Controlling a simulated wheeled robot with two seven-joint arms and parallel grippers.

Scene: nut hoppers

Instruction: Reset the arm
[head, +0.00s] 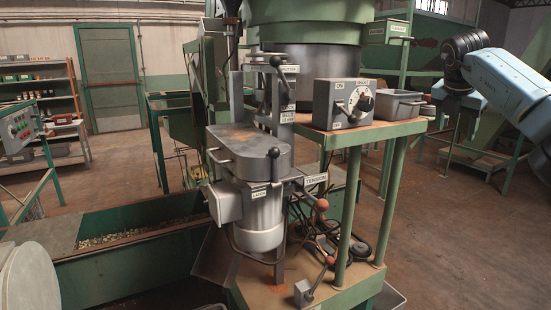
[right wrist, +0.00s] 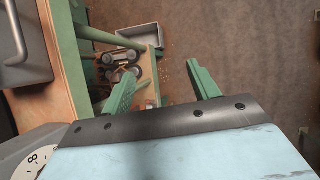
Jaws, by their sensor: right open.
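My right arm (head: 500,82) comes in from the right edge of the head view, pale blue with a black joint, raised beside the machine bench. In the right wrist view, the two green fingers of my right gripper (right wrist: 160,74) stand apart with nothing between them. Beyond them are the floor and part of a green-framed stand, both below the fingers. In the head view the fingers are hard to make out. My left gripper does not show in either view.
The machine with lever handles (head: 250,150) fills the middle. A control box with a dial (head: 345,103) and a grey bin (head: 399,104) sit on the green bench (head: 365,131). A trough of nuts (head: 140,235) lies at left. Floor (head: 455,230) is clear at right.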

